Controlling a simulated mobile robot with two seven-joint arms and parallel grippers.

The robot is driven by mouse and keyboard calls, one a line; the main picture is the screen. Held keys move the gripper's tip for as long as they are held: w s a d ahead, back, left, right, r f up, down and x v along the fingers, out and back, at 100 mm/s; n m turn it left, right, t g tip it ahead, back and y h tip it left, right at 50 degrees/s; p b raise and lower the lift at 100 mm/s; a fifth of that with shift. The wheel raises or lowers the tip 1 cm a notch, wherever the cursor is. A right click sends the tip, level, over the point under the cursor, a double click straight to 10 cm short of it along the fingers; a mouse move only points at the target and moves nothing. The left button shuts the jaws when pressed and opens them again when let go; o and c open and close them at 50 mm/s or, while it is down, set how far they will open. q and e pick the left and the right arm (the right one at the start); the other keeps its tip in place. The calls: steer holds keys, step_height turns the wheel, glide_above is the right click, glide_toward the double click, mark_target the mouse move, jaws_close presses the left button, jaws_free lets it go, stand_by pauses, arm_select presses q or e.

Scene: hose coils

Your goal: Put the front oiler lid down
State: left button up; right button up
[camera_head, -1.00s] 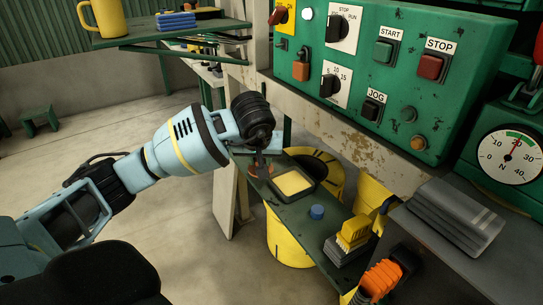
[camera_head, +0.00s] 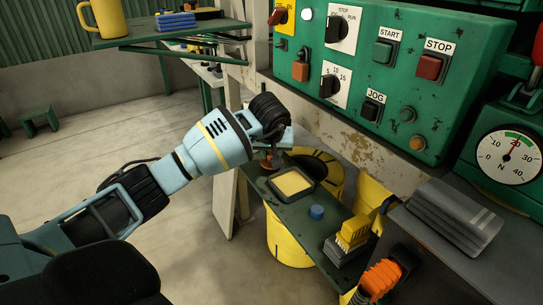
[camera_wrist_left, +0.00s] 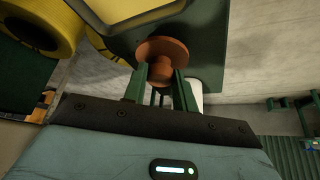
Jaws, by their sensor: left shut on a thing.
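My left gripper (camera_head: 273,154) reaches in from the left over the far left end of the green shelf (camera_head: 295,214). In the left wrist view its fingers (camera_wrist_left: 161,84) are shut on the knob of a copper-brown round lid (camera_wrist_left: 164,48). The lid also shows in the head view (camera_head: 267,165), small and partly hidden by the gripper. It is over or on the shelf, beside the tray; I cannot tell whether it touches the shelf. The oiler body cannot be made out. My right gripper is not in view.
A dark tray with a yellow inside (camera_head: 293,183) sits close right of the gripper. A blue cap (camera_head: 317,212) and a yellow brush (camera_head: 352,233) stand further along the shelf. The green control panel (camera_head: 400,80) rises behind. Yellow hose coils (camera_head: 325,168) are behind and below.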

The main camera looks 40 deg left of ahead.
arm_select(q)
steer(key=shift+f, duration=0.7)
steer(key=shift+f, duration=0.2)
steer(key=o, duration=0.9)
steer(key=shift+o, duration=0.2)
steer(key=shift+r, duration=0.1)
steer(key=shift+r, duration=0.25)
steer(key=v, duration=1.1)
steer(key=shift+s+r+p, duration=0.2)
steer(key=shift+r+p, duration=0.1)
steer(key=shift+p, duration=0.15)
